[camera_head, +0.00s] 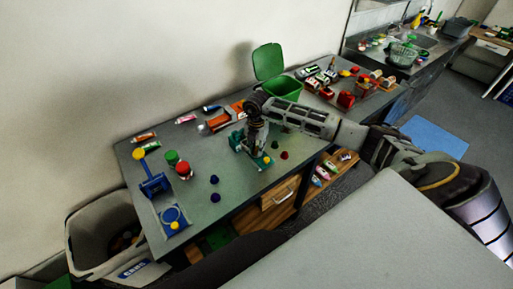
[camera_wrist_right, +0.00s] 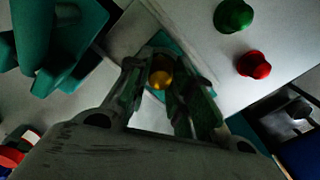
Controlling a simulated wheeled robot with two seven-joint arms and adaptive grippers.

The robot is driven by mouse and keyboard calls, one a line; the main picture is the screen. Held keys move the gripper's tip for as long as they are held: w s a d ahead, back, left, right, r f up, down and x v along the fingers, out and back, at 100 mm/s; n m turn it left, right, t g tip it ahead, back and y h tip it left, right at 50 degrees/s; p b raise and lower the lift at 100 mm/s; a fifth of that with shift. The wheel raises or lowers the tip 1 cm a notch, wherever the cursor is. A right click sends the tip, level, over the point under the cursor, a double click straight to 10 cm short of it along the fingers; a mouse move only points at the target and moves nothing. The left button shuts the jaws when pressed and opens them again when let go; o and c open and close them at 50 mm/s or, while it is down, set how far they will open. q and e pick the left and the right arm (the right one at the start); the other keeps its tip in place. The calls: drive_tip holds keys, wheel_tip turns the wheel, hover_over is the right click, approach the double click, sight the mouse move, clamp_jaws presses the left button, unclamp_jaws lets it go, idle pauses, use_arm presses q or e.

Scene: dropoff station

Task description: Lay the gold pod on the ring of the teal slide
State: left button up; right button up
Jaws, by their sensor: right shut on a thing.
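The teal slide (camera_head: 237,142) stands near the front of the table, partly hidden by my right arm; its upright body (camera_wrist_right: 65,40) fills the upper left of the right wrist view. A teal plate (camera_wrist_right: 165,41) shows just beyond the fingers. My right gripper (camera_wrist_right: 158,88) points down at this plate, shut on the gold pod (camera_wrist_right: 161,79), which sits between the fingertips. In the head view the right gripper (camera_head: 258,151) is over the slide's front end. Whether the pod touches the ring cannot be told; the ring is hidden. My left gripper is not in view.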

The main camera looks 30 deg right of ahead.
drive_tip(key=o, duration=0.8)
drive_tip(key=shift+c, duration=0.2)
drive_tip(key=shift+r+p, duration=2.25)
drive_tip(key=shift+r, duration=1.3)
drive_tip(key=shift+s+f, duration=0.1)
